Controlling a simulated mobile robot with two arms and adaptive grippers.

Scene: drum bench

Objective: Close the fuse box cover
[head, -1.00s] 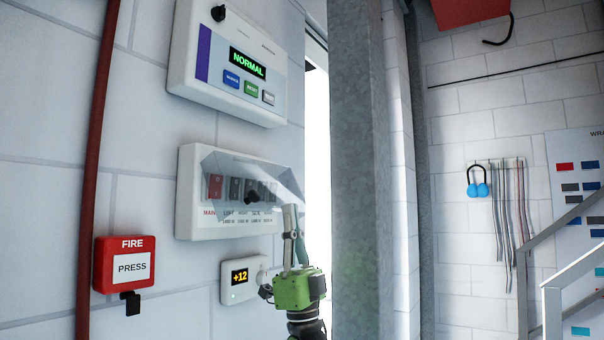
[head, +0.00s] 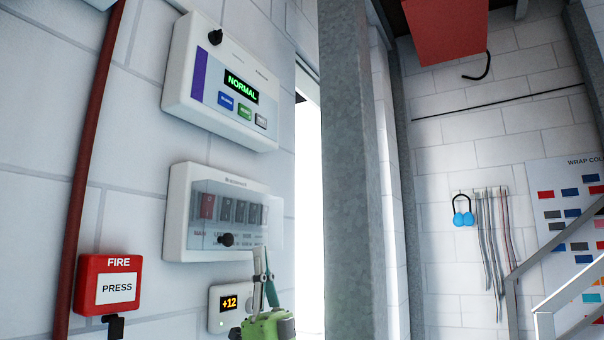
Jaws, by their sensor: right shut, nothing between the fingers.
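The fuse box (head: 179,215) is a white wall box with a row of switches behind a clear cover (head: 252,239) with a black knob (head: 227,240). The cover hangs down over the switches. Its lower right corner reaches past the box's edge, so it looks slightly off the face; I cannot tell whether it is fully shut. My right gripper (head: 262,262) is green with grey fingers, shut and empty. Its fingertips are just below and right of the knob, near the cover's lower edge; contact is not clear. My left gripper is not in view.
A panel reading NORMAL (head: 240,84) is above the fuse box. A small +12 display (head: 229,303) is below, partly behind my right gripper. A red FIRE button box (head: 110,284) and red pipe (head: 88,170) are to the left. A grey metal column (head: 350,170) stands close on the right.

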